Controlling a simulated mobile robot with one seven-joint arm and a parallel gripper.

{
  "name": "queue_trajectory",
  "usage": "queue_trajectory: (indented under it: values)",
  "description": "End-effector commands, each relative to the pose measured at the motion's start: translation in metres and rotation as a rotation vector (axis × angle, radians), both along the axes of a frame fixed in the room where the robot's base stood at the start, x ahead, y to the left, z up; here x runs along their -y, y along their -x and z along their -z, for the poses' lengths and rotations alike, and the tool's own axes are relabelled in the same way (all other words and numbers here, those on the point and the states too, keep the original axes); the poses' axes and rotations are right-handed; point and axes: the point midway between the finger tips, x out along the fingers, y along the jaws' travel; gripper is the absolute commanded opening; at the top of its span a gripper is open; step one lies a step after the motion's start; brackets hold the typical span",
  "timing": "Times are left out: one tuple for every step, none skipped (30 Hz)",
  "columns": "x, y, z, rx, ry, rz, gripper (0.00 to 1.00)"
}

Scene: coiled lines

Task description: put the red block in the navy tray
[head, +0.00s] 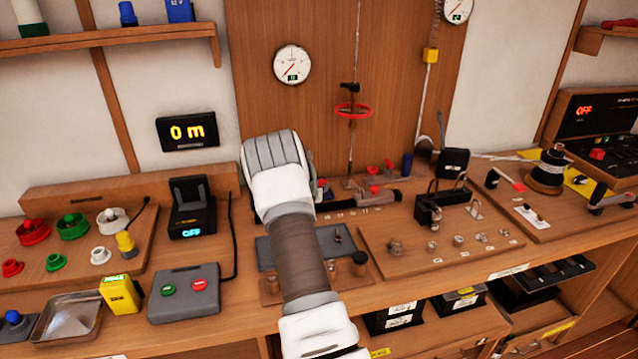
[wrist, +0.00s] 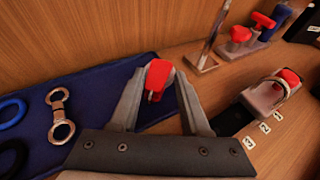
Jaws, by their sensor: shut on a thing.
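The red block (wrist: 158,76) sits between the two fingertips of my gripper (wrist: 160,88) in the wrist view, and the fingers are shut on it. The navy tray (wrist: 95,85) lies beneath and to the left of the fingers, against the wooden back wall. The block shows over or near the tray's right end; I cannot tell the gap below it. In the head view my gripper (head: 272,150) is over the back of the bench, and my arm hides the fingertips and the tray.
A metal swivel (wrist: 60,115) and a blue ring (wrist: 12,112) lie in the tray's left part. To the right stand a rack with red knobs (wrist: 240,34) and a metal clamp with a red part (wrist: 288,78). A board with small metal fittings (head: 440,250) lies right of my arm.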

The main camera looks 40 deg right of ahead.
Motion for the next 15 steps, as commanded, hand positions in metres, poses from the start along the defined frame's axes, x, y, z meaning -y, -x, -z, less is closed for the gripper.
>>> queue_trajectory:
  values:
    - [0.0002, -0.0001, -0.0004, 0.0, 0.001, 0.0, 0.0]
    - [0.0003, -0.0002, -0.0005, 0.0, 0.001, 0.0, 0.0]
    - [0.0002, -0.0001, -0.0007, 0.0, 0.001, 0.0, 0.0]
    - [0.0002, -0.0001, -0.0007, 0.0, 0.001, 0.0, 0.0]
    - [0.0002, -0.0001, -0.0007, 0.0, 0.001, 0.0, 0.0]
    - [0.0002, -0.0001, -0.0007, 0.0, 0.001, 0.0, 0.0]
    - [0.0002, -0.0001, -0.0007, 0.0, 0.001, 0.0, 0.0]
    - [0.0002, -0.0001, -0.0007, 0.0, 0.001, 0.0, 0.0]
    - [0.0002, -0.0001, -0.0003, 0.0, 0.001, 0.0, 0.0]
    - [0.0003, 0.0, -0.0001, 0.0, 0.001, 0.0, 0.0]
    - [0.0002, -0.0001, 0.0003, 0.0, 0.001, 0.0, 0.0]
    - [0.0002, -0.0001, 0.0009, 0.0, 0.001, 0.0, 0.0]
    - [0.0002, -0.0001, 0.0015, 0.0, 0.001, 0.0, 0.0]
    - [0.0002, -0.0001, 0.002, 0.0, 0.001, 0.0, 0.0]
    - [0.0002, -0.0001, 0.0028, 0.0, 0.001, 0.0, 0.0]
